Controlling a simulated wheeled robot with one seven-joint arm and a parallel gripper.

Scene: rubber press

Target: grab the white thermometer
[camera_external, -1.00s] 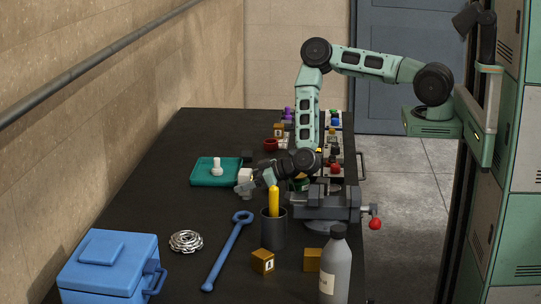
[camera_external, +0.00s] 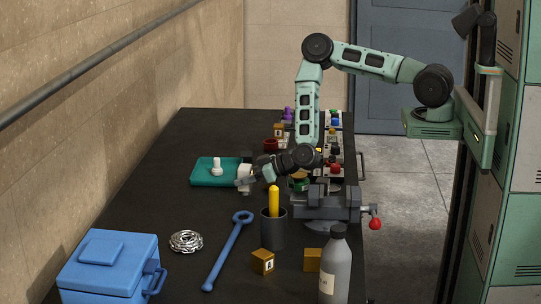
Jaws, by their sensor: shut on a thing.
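My gripper (camera_external: 244,180) is at the right edge of a teal tray (camera_external: 200,181), pointing left. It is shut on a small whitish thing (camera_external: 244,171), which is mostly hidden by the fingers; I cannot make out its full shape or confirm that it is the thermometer. A white upright piece with a rounded top (camera_external: 216,167) stands on the tray, left of my gripper and apart from it.
A dark cup (camera_external: 273,232) with a yellow stick stands just in front of my gripper. A grey vise (camera_external: 330,203) is to the right. A blue wrench (camera_external: 228,252), blue box (camera_external: 108,270) and grey bottle (camera_external: 336,268) are nearer.

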